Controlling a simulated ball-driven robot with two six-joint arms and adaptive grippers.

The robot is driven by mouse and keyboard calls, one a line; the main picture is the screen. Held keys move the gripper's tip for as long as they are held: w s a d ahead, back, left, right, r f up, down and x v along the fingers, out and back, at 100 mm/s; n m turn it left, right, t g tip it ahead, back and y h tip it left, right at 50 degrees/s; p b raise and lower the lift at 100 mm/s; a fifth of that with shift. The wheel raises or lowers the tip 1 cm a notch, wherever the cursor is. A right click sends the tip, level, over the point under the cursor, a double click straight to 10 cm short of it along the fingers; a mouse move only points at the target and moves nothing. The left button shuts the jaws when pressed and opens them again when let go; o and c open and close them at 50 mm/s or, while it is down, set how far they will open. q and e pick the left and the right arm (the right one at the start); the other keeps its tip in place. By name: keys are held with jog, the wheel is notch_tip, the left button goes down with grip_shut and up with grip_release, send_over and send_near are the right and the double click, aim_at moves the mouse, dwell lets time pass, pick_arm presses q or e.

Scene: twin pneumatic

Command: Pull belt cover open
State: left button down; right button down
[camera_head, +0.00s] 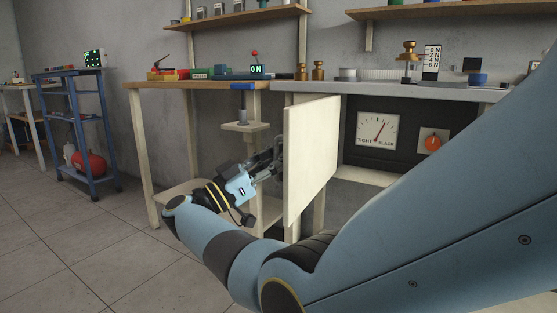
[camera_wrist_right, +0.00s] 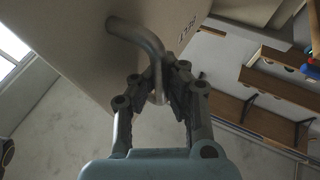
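The belt cover (camera_head: 312,165) is a cream panel under the workbench. In the head view it stands swung out from the bench front. My right gripper (camera_head: 276,150) is at the cover's left face. In the right wrist view the cover (camera_wrist_right: 80,45) fills the upper left and carries a bent grey handle (camera_wrist_right: 137,36). My right gripper (camera_wrist_right: 158,82) has its fingers closed around the handle's bar. My left gripper is out of view.
The grey bench top (camera_head: 400,90) holds brass fittings and other small parts. A wooden bench (camera_head: 190,86) with tools adjoins it at left. A blue shelf cart (camera_head: 75,125) stands farther left. The tiled floor at left is open. My right arm covers the lower right.

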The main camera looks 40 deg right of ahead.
jog(key=shift+s+a+f, duration=0.1)
jog(key=shift+a+f, duration=0.15)
jog(key=shift+f, duration=0.1)
jog(key=c, duration=1.5)
grip_release()
jog(key=shift+a+r, duration=0.2)
jog(key=shift+a, duration=0.1)
jog(key=shift+o, duration=0.6)
jog(key=shift+d, duration=0.2)
jog(key=shift+r, duration=0.1)
jog(key=v, duration=0.7)
jog(key=shift+a, duration=0.25)
jog(key=shift+f, duration=0.2)
